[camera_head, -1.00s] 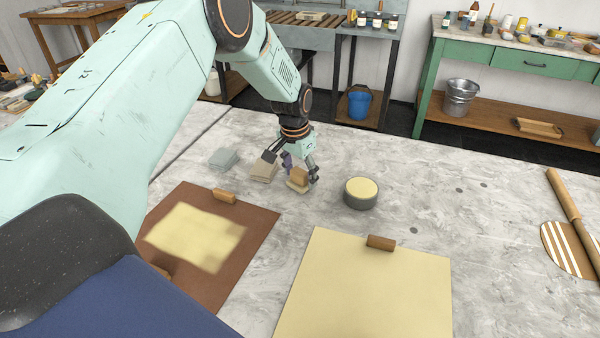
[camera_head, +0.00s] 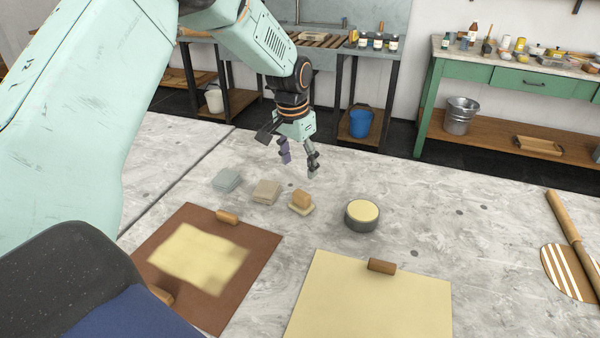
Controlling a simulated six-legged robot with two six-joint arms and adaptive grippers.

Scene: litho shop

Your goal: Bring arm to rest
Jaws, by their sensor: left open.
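My left arm comes in from the left across the upper part of the head view. My left gripper (camera_head: 299,168) is open and empty, pointing down. It hangs above the grey table (camera_head: 420,200), behind and above a small tan block (camera_head: 301,199) that sits on a pale pad (camera_head: 301,209). The gripper is apart from the block. My right gripper is not in view.
Two stacks, grey-blue (camera_head: 226,180) and beige (camera_head: 266,191), lie left of the block. A round yellow-topped tin (camera_head: 362,215) stands right of it. A brown board (camera_head: 182,301) and a yellow sheet (camera_head: 370,300) lie nearer. A wooden-handled tool (camera_head: 567,225) lies at right.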

